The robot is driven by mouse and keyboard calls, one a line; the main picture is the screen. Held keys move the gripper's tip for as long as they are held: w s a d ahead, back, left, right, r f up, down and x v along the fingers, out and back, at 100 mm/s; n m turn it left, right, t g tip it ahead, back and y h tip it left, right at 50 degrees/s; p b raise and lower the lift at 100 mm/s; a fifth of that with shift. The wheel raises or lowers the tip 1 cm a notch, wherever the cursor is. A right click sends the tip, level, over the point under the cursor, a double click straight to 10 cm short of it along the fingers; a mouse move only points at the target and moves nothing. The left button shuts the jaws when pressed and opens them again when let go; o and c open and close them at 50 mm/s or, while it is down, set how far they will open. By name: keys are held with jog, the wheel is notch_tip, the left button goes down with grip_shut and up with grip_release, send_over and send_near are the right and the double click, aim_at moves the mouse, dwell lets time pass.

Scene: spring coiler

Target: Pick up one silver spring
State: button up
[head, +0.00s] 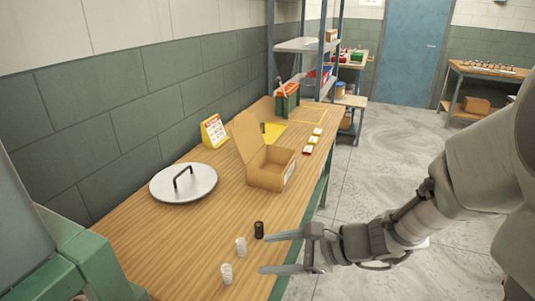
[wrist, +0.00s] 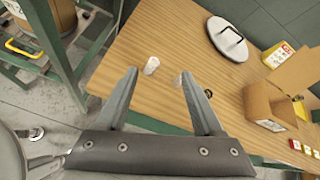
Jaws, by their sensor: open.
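Two silver springs stand upright on the wooden table: a nearer one (head: 227,274) and a farther one (head: 241,248). A black spring (head: 259,230) stands just beyond them. My gripper (head: 265,253) is open and empty, its fingers pointing left toward the springs from the table's right edge. In the wrist view my gripper (wrist: 158,73) has one silver spring (wrist: 152,65) ahead between its fingertips. The other silver spring (wrist: 177,80) shows beside the right fingertip, partly hidden. The black spring (wrist: 209,93) shows just right of that finger.
A round metal lid (head: 184,183) with a black handle lies on the table (head: 160,240). A green machine (head: 85,262) borders the near left. The table around the springs is otherwise clear.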

jog(key=w+d+f+m+t+b, duration=0.2)
jog(key=w+f+m+t+b, duration=0.1)
jog(key=w+f+m, duration=0.3)
jog(key=m+b, duration=0.1)
jog(key=b, duration=0.2)
send_near(234, 249)
jog(key=x, duration=0.3)
jog(key=r+x, duration=0.1)
jog(key=x, duration=0.5)
jog(key=shift+w+a+r, duration=0.3)
jog(key=shift+a+r, duration=0.1)
grip_shut()
